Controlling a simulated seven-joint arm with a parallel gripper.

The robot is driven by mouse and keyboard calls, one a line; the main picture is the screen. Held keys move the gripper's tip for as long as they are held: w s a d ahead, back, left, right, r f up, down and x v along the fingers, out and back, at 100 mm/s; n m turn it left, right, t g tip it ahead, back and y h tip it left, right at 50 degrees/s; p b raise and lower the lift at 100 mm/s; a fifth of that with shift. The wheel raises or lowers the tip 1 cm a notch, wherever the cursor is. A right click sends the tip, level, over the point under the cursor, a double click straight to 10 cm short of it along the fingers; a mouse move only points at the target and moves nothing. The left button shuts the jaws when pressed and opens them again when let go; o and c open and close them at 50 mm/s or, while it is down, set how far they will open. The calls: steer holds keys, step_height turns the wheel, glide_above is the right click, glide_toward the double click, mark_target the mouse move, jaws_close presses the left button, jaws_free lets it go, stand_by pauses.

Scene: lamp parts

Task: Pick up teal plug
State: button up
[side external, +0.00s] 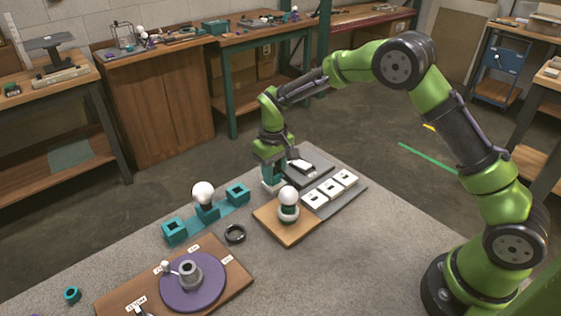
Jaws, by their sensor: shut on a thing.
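My gripper (272,184) points down low over the far side of the table, behind the wooden board with the bulb and left of the dark tray. It is shut on a small teal part, seemingly the teal plug (271,173). The fingers cover much of it, so its shape is hard to make out. I cannot tell whether it still touches the surface below. A separate small teal ring-like piece (72,294) lies alone at the table's front left.
Close to my gripper are a wooden board (287,229) with a bulb (288,195), a dark tray (310,165) and white switch blocks (330,189). A teal holder (175,231) with another bulb (204,193), a black ring (235,234) and a purple disc (205,296) stand left.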

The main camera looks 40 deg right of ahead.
mark_target(277, 175)
steer(key=shift+r, duration=0.5)
steer(key=r, duration=0.1)
steer(key=s+r, duration=0.1)
steer(key=shift+r, duration=0.4)
jaws_close()
steer(key=s, duration=0.4)
steer(key=s+d, duration=0.1)
steer(key=s, duration=0.4)
steer(key=s+d+r, duration=0.1)
steer(key=s, duration=0.3)
steer(key=shift+s, duration=0.35)
steer(key=shift+s+d+r, duration=0.15)
steer(key=shift+s, duration=0.05)
steer(key=w+d+r, duration=0.3)
steer(key=d, duration=0.4)
steer(key=shift+a+f, duration=0.15)
steer(key=shift+f, duration=2.3)
steer(key=shift+o, duration=1.6)
jaws_free()
jaws_close()
